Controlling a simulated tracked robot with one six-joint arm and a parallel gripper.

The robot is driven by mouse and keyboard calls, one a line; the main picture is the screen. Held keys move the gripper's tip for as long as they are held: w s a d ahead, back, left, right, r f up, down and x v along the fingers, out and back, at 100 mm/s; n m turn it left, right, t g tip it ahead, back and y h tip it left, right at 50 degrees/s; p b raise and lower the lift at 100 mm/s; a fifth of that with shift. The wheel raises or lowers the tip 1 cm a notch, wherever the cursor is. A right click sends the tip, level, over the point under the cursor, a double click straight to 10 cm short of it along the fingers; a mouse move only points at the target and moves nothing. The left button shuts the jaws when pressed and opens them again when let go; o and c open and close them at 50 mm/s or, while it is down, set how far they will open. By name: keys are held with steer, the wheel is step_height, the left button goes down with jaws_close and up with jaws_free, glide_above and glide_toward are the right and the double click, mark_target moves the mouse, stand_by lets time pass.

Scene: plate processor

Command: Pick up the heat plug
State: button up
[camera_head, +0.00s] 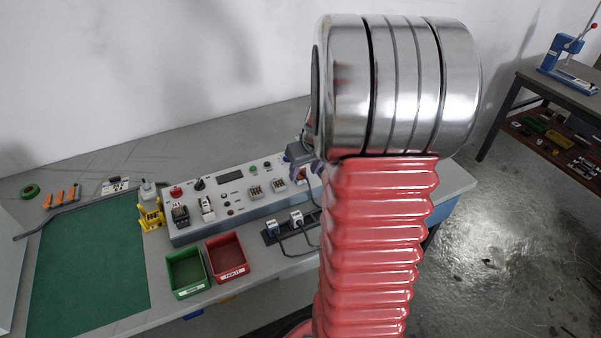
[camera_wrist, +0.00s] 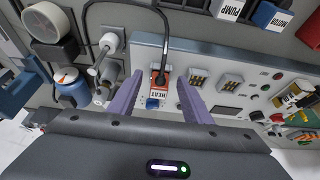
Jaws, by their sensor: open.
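The heat plug (camera_wrist: 157,80) shows in the wrist view as an orange and white block with a label that reads HEAT and a black cable running up from it. It sits at the control panel, above a blue part. My gripper (camera_wrist: 157,88) is open, with one purple finger on each side of the plug and a gap on both sides. I cannot tell the depth of the fingers along the plug. In the head view my gripper (camera_head: 311,169) is at the panel's right end, mostly behind my arm, and I cannot make out the heat plug there.
The control panel (camera_head: 236,217) stands on the bench. Plugs marked PUMP (camera_wrist: 231,9) and MOTOR (camera_wrist: 272,16) are at the wrist view's top right. A gauge (camera_wrist: 45,22) and pipe fittings (camera_wrist: 107,72) are close on the left. Green (camera_head: 189,292) and red (camera_head: 229,275) bins stand in front.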

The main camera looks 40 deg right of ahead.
mark_target(304, 173)
stand_by(0.3)
jaws_close()
stand_by(0.4)
step_height(304, 173, up, 10)
stand_by(0.7)
stand_by(0.4)
